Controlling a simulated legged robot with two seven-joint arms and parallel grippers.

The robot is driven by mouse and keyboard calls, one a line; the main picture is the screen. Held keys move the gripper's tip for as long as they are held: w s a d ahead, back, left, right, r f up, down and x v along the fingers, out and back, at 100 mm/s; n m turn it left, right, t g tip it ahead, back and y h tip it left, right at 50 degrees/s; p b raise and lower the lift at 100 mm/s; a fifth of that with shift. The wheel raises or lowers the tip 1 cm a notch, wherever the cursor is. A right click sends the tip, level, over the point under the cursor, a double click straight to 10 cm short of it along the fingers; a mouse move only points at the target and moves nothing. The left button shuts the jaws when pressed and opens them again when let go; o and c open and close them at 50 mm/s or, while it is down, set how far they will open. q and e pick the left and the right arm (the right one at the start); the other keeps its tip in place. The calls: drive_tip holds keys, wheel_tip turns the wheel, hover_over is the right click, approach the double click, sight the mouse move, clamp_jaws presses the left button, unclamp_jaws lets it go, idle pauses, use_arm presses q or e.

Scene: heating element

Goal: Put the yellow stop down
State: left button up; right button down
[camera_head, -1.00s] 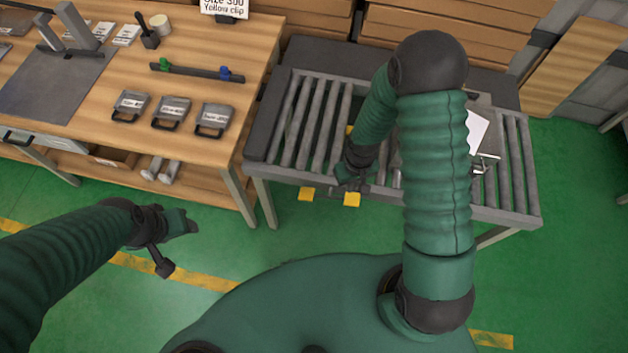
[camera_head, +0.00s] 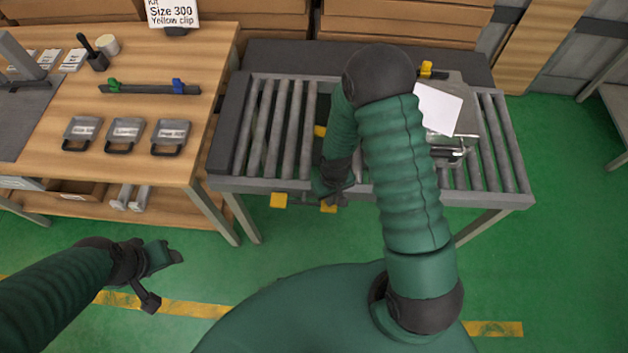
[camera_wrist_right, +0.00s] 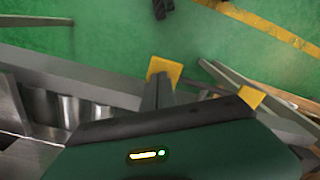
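Yellow stop pieces show at the front edge of the roller conveyor: a left yellow block (camera_head: 279,200) and a right yellow block (camera_head: 328,208). Two yellow pads also show in the right wrist view, one upright on a grey bar (camera_wrist_right: 165,69) and one farther right (camera_wrist_right: 251,96). My right gripper (camera_head: 335,191) is at the conveyor's front edge, just above and beside the right yellow block. Its fingers are too dark and small to tell open from shut, and contact is unclear. My left gripper (camera_head: 163,278) is open and empty over the floor.
The conveyor (camera_head: 355,187) carries a grey case (camera_head: 465,100) with a white sheet (camera_head: 437,108) and a yellow clip (camera_head: 427,69). A wooden bench (camera_head: 210,75) with several small cases stands left. The green floor in front is clear.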

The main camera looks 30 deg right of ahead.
drive_tip(key=shift+d+f, duration=0.1)
drive_tip(key=shift+a, duration=0.55)
drive_tip(key=shift+a+f, duration=0.1)
drive_tip(key=shift+a, duration=0.2)
drive_tip(key=shift+d+r+p, duration=0.35)
drive_tip(key=shift+r+p, duration=0.15)
drive_tip(key=shift+r, duration=0.1)
drive_tip(key=shift+d+r+p, duration=0.3)
drive_tip(key=shift+r+p, duration=0.15)
drive_tip(key=shift+r, duration=0.1)
drive_tip(key=shift+r+p, duration=0.35)
drive_tip(key=r+p, duration=0.1)
drive_tip(key=r, duration=0.1)
drive_tip(key=a+r+p, duration=0.1)
drive_tip(key=r+p, duration=0.1)
use_arm(q)
drive_tip(key=shift+w+v, duration=0.2)
drive_tip(key=shift+v, duration=0.75)
drive_tip(key=shift+w+v, duration=0.25)
drive_tip(key=shift+v, duration=0.7)
drive_tip(key=shift+w+v, duration=0.2)
drive_tip(key=shift+v, duration=0.75)
use_arm(e)
drive_tip(key=shift+d+f, duration=0.1)
drive_tip(key=shift+d, duration=0.3)
